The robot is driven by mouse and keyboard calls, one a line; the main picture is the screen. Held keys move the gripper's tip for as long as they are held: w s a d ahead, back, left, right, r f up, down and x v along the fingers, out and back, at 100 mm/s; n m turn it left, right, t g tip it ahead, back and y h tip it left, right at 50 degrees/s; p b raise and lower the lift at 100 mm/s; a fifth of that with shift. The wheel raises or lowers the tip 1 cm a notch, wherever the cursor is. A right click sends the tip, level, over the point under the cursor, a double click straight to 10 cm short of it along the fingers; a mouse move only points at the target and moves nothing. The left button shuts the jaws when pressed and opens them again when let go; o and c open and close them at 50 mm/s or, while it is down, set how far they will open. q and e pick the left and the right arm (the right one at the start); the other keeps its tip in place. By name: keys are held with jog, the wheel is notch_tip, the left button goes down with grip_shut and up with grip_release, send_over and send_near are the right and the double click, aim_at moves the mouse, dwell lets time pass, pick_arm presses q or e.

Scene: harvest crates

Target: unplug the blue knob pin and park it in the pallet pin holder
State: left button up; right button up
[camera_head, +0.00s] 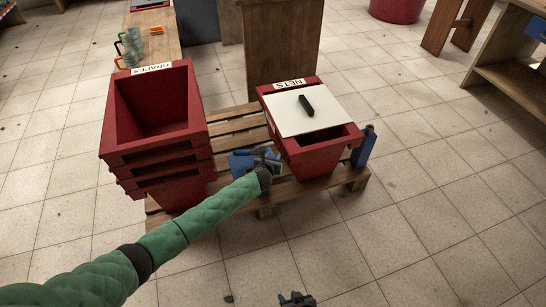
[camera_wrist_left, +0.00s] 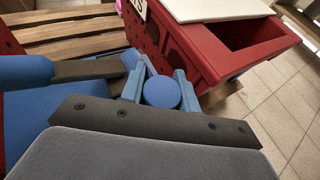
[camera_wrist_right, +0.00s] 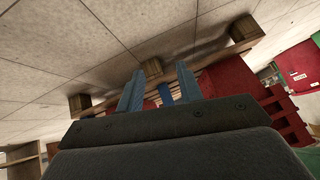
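The blue knob pin shows as a round blue knob (camera_wrist_left: 161,92) in the left wrist view, beside the wall of the red NETS crate (camera_head: 318,160). My left gripper (camera_head: 260,160) is at it, its two blue fingers standing open on either side of the knob; they look as wide apart as the right ones. In the head view my gripper mostly hides the knob. A blue block (camera_head: 363,147) stands at the right of the NETS crate on the pallet; I cannot tell whether it is the pin holder. My right gripper (camera_head: 297,299) is open and empty, low in front of the pallet.
The wooden pallet (camera_head: 236,125) bears a stack of red GRAPES crates (camera_head: 160,165) at left. A white lid (camera_head: 295,117) with a black handle lies on the NETS crate. Another blue part (camera_head: 240,165) sits between the crates. The tiled floor (camera_head: 430,220) at right is clear.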

pick_arm(q)
jog(key=o, duration=0.4)
jog(key=v, duration=0.7)
jog(key=shift+s+p, duration=0.35)
jog(key=shift+p, duration=0.1)
pick_arm(e)
notch_tip(320, 180, up, 2)
jog(key=shift+w+r, duration=0.1)
pick_arm(q)
jog(key=shift+a+r, duration=0.1)
